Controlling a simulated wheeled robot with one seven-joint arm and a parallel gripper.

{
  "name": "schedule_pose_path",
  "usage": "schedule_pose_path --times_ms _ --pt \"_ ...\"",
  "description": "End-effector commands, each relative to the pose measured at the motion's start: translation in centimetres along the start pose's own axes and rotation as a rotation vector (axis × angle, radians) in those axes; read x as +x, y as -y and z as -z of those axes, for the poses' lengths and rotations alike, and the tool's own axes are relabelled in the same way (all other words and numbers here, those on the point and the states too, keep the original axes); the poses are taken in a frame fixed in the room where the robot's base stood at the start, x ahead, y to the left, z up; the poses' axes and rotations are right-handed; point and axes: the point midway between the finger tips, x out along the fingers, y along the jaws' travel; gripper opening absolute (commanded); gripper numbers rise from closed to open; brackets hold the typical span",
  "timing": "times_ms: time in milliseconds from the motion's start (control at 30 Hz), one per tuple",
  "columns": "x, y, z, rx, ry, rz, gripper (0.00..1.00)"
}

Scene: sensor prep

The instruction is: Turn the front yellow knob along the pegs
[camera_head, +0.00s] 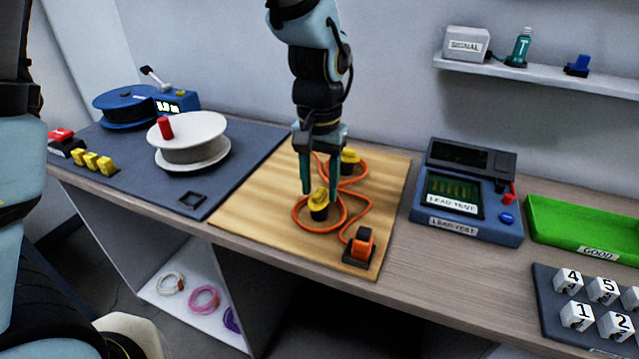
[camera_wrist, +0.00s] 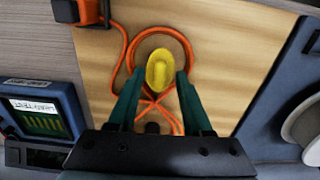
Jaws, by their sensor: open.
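The front yellow knob (camera_head: 319,199) sits on a black base on the wooden board (camera_head: 250,190). An orange cable (camera_head: 368,204) loops around it. In the wrist view the knob (camera_wrist: 160,72) lies between the fingertips, with its raised ridge running roughly up and down the picture. My gripper (camera_head: 320,188) points down over the front knob, open, with one green finger on each side. In the wrist view my gripper (camera_wrist: 158,82) shows small gaps beside the knob. Pegs other than these knob posts cannot be made out.
An orange plug in a black holder (camera_head: 360,247) stands at the board's front right corner. The blue lead tester (camera_head: 466,200) is to the right, and a white spool (camera_head: 190,140) is on the dark mat to the left. The board's front left is clear.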

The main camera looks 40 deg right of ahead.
Motion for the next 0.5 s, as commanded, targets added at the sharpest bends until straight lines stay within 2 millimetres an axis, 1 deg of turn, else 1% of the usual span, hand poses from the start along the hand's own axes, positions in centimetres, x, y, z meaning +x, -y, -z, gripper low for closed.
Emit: schedule_pose_path --times_ms 133,233,367,500 --pt "-0.3 0.0 0.0 0.000 -0.002 0.000 0.50" --pt "-1.4 0.0 0.1 0.000 -0.004 -0.001 0.50" --pt "-3.8 0.0 0.1 0.000 -0.007 -0.001 0.50" --pt "-6.6 0.0 0.1 0.000 -0.006 -0.001 0.50"
